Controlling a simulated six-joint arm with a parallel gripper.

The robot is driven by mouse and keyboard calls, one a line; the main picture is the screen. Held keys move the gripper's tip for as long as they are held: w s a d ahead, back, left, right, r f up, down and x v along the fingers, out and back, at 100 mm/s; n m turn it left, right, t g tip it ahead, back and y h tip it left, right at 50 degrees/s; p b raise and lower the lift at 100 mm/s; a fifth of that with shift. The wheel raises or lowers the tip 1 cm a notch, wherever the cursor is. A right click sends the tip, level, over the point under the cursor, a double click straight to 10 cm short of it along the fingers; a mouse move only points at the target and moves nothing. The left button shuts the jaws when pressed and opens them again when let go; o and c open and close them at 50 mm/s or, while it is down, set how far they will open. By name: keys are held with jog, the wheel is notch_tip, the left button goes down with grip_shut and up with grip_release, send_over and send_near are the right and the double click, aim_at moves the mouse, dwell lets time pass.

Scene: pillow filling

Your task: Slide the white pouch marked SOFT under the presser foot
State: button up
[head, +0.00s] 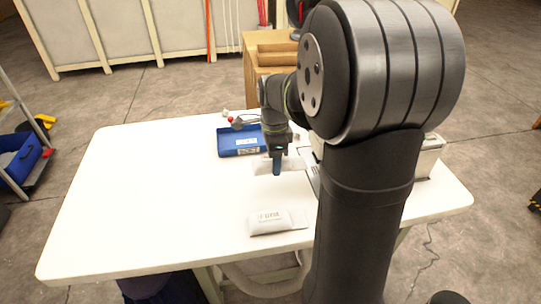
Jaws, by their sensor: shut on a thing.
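My gripper (277,168) is above the table, right of its middle, and is shut on a white pouch (262,166). The pouch shows on both sides of the fingers, and any marking on it is hidden or too small to read. Its right end is close to a pale machine (430,155), which is mostly hidden behind my arm. The presser foot cannot be seen. A second white pouch (278,221) lies flat near the table's front edge; its dark print looks like LUXE but is small.
A blue tray (228,151) with white labels stands at the back of the white table (150,200), just behind the held pouch. The table's left half is clear. A wooden cabinet (258,75) stands beyond.

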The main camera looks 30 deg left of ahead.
aim_at(296, 164)
jog(key=shift+f, duration=2.8)
jog(key=shift+w+d+f, duration=0.1)
jog(key=shift+w+d, duration=2.15)
jog(key=shift+f, duration=0.25)
jog(key=o, duration=1.1)
jog(key=shift+r, duration=0.15)
jog(key=shift+s+a+r, duration=0.2)
jog(key=shift+s+r, duration=0.05)
jog(key=shift+r, duration=0.7)
jog(key=shift+s+a+r, duration=0.2)
jog(key=shift+a+r, duration=0.05)
jog(key=shift+r, duration=0.7)
jog(key=shift+s+a+r, duration=0.2)
jog(key=shift+s+r, duration=0.05)
jog(key=shift+r, duration=0.7)
